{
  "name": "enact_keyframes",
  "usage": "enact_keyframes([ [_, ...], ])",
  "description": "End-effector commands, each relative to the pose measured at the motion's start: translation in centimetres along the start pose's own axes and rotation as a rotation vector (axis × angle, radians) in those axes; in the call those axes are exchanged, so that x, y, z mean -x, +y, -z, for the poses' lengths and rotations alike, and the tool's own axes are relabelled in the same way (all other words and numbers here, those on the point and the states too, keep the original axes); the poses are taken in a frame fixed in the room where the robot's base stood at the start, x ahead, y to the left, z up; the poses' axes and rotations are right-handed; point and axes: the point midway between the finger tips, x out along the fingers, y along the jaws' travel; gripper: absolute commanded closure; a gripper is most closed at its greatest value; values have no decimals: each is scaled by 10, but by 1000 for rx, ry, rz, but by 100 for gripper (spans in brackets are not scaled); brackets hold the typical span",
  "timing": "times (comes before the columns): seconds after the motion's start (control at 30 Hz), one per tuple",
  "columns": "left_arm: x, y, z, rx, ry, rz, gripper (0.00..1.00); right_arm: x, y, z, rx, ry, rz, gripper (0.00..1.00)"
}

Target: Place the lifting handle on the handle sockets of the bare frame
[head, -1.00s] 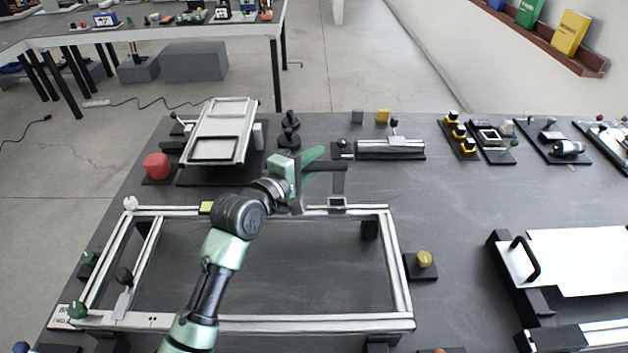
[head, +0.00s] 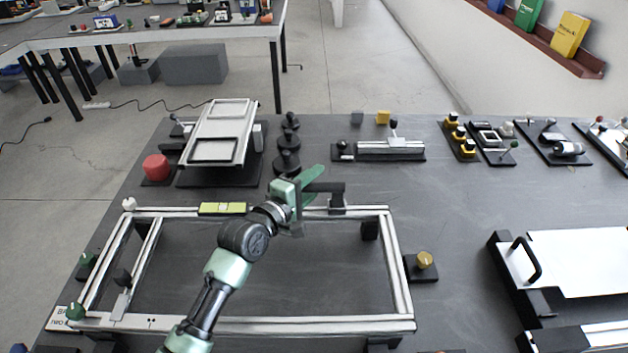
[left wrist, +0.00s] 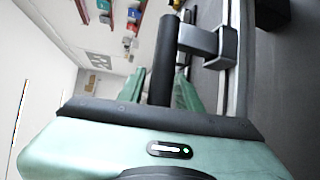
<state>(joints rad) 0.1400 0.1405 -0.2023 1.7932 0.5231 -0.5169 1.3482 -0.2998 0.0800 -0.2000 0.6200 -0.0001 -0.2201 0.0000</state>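The bare frame (head: 401,275) is a silver rectangle lying on the dark table. My left gripper (head: 310,189) is over its far bar and shut on the black lifting handle (head: 326,187). In the left wrist view the handle's grip bar (left wrist: 162,60) runs between the green fingers. The handle's right leg (head: 337,198) points down at a socket on the far bar and meets it or stands in it. I cannot tell if it is fully seated. The wrist view shows that leg at the socket (left wrist: 228,48). The other leg and socket are hidden behind my gripper. My right gripper is out of view.
A yellow-green level (head: 222,209) lies on the far bar, left of my gripper. Black knobbed pieces (head: 287,160) and a silver tray-like panel (head: 247,120) stand behind. A white plate with a black handle (head: 526,259) is at right.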

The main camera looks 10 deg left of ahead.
Motion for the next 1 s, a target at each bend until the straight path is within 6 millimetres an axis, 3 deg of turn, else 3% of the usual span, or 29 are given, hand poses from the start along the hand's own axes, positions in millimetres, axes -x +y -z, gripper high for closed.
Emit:
enact_keyframes([
  [0.43, 6, 2, 0, 1, 1, 0, 57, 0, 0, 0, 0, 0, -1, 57],
  [0.8, 80, 1, 0, 0, 1, 2, 57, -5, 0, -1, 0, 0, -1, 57],
  [1.0, 110, 2, 0, 0, 0, 1, 57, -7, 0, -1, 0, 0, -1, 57],
])
